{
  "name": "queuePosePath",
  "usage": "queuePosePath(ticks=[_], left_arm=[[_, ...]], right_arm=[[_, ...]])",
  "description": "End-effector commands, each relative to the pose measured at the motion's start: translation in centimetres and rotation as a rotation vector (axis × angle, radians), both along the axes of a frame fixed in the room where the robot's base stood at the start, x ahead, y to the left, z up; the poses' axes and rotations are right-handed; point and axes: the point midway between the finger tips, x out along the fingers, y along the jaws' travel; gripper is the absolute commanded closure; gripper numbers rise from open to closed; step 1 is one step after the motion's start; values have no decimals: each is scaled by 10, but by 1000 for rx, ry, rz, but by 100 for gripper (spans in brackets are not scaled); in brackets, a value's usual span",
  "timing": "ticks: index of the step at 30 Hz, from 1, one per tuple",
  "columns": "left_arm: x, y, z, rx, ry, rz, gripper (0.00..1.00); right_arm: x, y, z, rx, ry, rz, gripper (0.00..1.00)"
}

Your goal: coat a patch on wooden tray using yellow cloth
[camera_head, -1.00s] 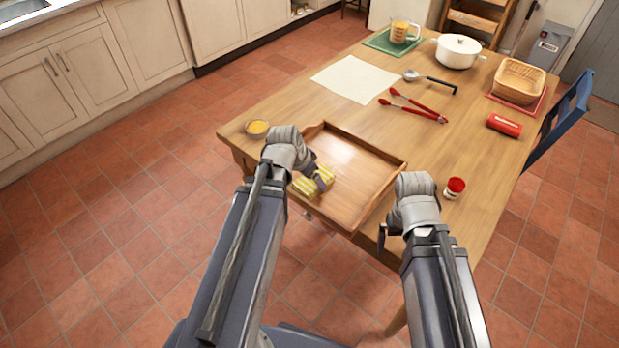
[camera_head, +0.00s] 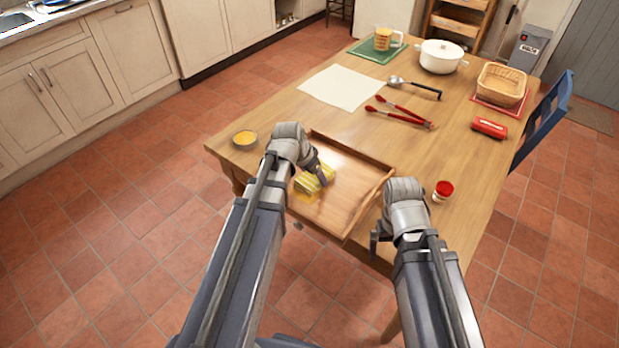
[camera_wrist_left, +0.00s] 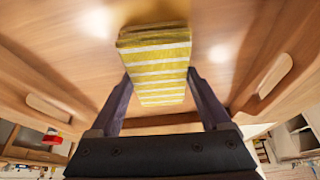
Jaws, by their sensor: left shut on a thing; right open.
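The wooden tray (camera_head: 352,201) lies on the table near its front edge. The folded yellow-and-white striped cloth (camera_head: 314,180) rests on the tray floor in its left part. My left gripper (camera_head: 321,181) is shut on the cloth; the left wrist view shows both fingers at the sides of the cloth (camera_wrist_left: 160,70). A yellowish, glossy patch (camera_head: 306,197) shows on the tray just below the cloth. My right gripper (camera_head: 379,241) is open and empty, beside the tray's near right corner, its fingers partly hidden by my wrist.
A bowl of yellow stuff (camera_head: 245,139) stands left of the tray. A red-lidded jar (camera_head: 442,191) stands to its right. Red tongs (camera_head: 402,113), a ladle (camera_head: 413,87), white paper (camera_head: 342,88), a white pot (camera_head: 441,56) and a basket (camera_head: 502,84) lie farther back.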

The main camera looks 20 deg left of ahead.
Motion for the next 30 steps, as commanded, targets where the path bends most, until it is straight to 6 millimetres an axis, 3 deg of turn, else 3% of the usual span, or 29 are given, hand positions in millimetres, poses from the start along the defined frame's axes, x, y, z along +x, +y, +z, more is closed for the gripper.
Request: queuePosePath(ticks=[5, 16, 30], left_arm=[[16, -5, -1, 1, 0, -2, 79], [23, -7, -1, 0, 0, -1, 79], [56, -19, -3, 0, -1, -1, 79]], right_arm=[[0, 0, -1, 0, 0, 0, 0], [0, 0, -1, 0, 0, 0, 0], [0, 0, -3, 0, 0, 0, 0]])
